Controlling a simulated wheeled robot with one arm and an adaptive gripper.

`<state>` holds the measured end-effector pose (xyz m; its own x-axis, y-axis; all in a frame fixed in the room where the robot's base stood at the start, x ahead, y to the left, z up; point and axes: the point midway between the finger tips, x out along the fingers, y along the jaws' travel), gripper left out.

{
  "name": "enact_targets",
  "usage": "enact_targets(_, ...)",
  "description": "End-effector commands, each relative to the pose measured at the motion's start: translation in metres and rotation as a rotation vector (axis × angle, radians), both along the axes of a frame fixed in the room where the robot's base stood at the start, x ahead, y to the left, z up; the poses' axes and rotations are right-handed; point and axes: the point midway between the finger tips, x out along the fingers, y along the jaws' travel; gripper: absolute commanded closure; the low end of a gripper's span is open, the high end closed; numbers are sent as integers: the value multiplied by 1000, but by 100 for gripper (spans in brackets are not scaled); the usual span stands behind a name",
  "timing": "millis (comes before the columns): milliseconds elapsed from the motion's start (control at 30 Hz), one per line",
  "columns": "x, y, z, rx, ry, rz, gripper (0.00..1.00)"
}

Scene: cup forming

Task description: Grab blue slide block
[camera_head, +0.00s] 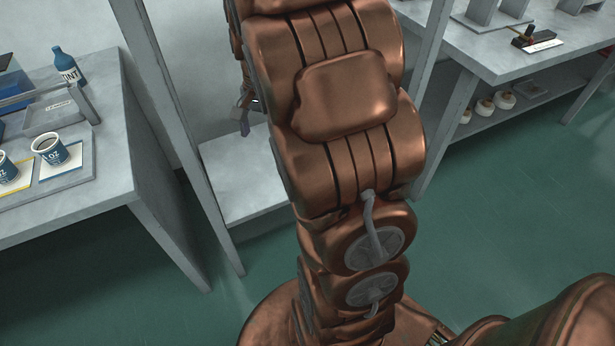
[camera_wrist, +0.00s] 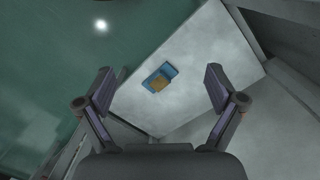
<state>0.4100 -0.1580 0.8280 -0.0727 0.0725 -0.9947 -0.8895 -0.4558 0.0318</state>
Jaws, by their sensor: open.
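In the wrist view, a small blue block (camera_wrist: 170,70) with a tan-yellow part on it lies on a pale grey surface. It is near the surface's left edge, beside the green floor. My gripper (camera_wrist: 159,86) is open, with one finger on each side of the block in the picture. Nothing is between the fingers; the block appears beyond them, apart from both. In the head view my gripper (camera_head: 245,106) shows only partly, at the left of my arm. The block is not visible in the head view, where my arm covers the middle.
In the head view, a grey table (camera_head: 150,150) at left holds a blue bottle (camera_head: 66,66) and cups (camera_head: 49,149) on a tray. A low grey shelf (camera_head: 240,190) lies behind my arm between upright posts. Another table (camera_head: 500,55) stands at right. The green floor (camera_head: 510,215) is clear.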

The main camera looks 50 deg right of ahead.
Motion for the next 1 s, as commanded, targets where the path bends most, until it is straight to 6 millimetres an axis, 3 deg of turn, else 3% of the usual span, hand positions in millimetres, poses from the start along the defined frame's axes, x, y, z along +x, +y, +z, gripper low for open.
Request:
enact_targets(33, 9, -17, -28, 0, 1, -59, 6)
enact_targets(300, 49, -100, -118, -3, -10, -373, 6)
enact_targets(600, 70, -186, -219, 14, -22, -680, 6)
enact_targets(800, 73, -216, -252, 24, -27, -787, 6)
enact_targets(1000, 75, -222, -267, 25, -30, -812, 6)
